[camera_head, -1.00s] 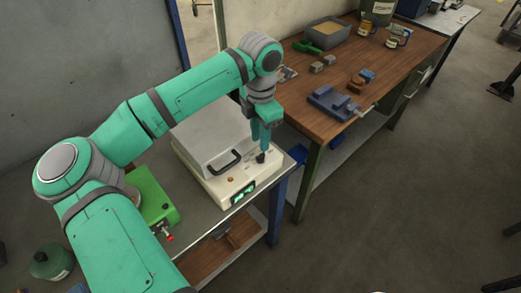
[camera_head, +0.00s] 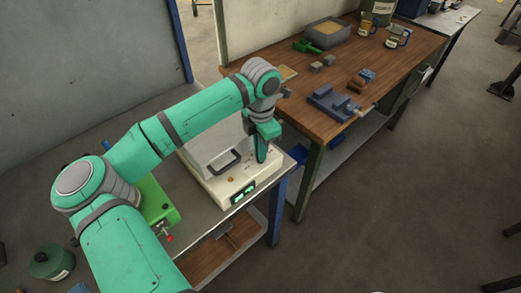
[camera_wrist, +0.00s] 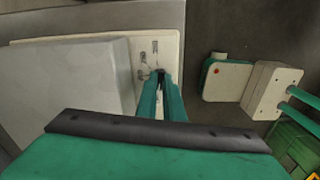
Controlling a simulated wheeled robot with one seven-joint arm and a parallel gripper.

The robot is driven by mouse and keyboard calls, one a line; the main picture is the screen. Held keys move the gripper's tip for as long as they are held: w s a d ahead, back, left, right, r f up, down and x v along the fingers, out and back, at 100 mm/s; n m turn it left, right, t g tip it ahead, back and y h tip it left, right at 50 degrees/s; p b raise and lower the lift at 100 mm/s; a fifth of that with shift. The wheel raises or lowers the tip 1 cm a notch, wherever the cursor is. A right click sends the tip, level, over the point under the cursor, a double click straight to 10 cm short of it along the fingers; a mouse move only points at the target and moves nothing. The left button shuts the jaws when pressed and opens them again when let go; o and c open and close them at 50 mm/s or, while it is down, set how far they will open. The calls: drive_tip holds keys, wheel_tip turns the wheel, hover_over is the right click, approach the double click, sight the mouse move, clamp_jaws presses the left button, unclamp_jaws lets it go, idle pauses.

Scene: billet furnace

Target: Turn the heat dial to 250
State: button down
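The furnace (camera_head: 215,190) is a pale box with a grey lid, a black handle and a green lit display (camera_head: 243,193) on its front. My gripper (camera_head: 261,158) points down over the front right of its panel and hides the dial in the head view. In the wrist view, the dark heat dial (camera_wrist: 160,72) shows at the tips of my two green fingers, with small printed marks (camera_wrist: 148,60) around it, too small to read. The fingers are close together with a narrow dark gap; I cannot tell whether they press on the dial.
A green box (camera_head: 158,205) with a red knob stands left of the furnace on the same bench. A wooden workbench (camera_head: 330,75) with a blue vise (camera_head: 333,103) and a grey bin stands behind to the right.

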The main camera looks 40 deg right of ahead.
idle(0.3)
drive_tip(key=m, duration=0.5)
drive_tip(key=shift+m, duration=0.4)
drive_tip(key=m, duration=1.1)
drive_tip(key=shift+m, duration=0.4)
drive_tip(key=m, duration=0.5)
drive_tip(key=shift+r+m, duration=0.1)
drive_tip(key=shift+m, duration=0.6)
drive_tip(key=c, duration=1.9)
unclamp_jaws()
drive_tip(key=shift+o, duration=0.2)
wheel_tip(320, 180, up, 11)
